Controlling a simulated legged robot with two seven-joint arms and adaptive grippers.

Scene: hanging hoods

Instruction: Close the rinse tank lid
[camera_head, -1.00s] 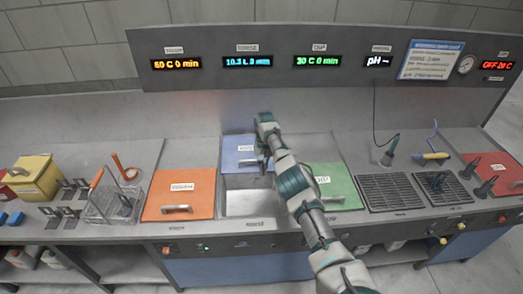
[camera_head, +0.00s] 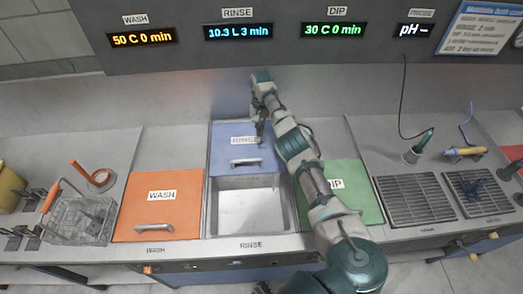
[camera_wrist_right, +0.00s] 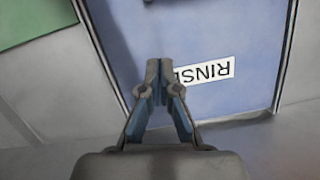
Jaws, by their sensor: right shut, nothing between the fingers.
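The blue rinse tank lid (camera_head: 228,160) is slid to the back, so the front of the steel rinse tank (camera_head: 250,208) is open and looks empty. The lid's metal handle (camera_head: 246,162) runs along its front edge. My right gripper (camera_head: 260,141) is over the lid, behind the handle and beside the RINSE label, which it partly covers. In the right wrist view the right gripper (camera_wrist_right: 160,68) is shut and empty above the blue lid (camera_wrist_right: 225,30). I cannot tell whether its tips touch the lid. My left gripper is not in view.
The orange wash lid (camera_head: 160,205) is shut on the left. The green dip lid (camera_head: 345,205) is on the right, partly hidden by my right arm. A wire basket (camera_head: 78,220) stands far left and grates (camera_head: 415,200) lie right. A panel with displays (camera_head: 238,31) rises behind.

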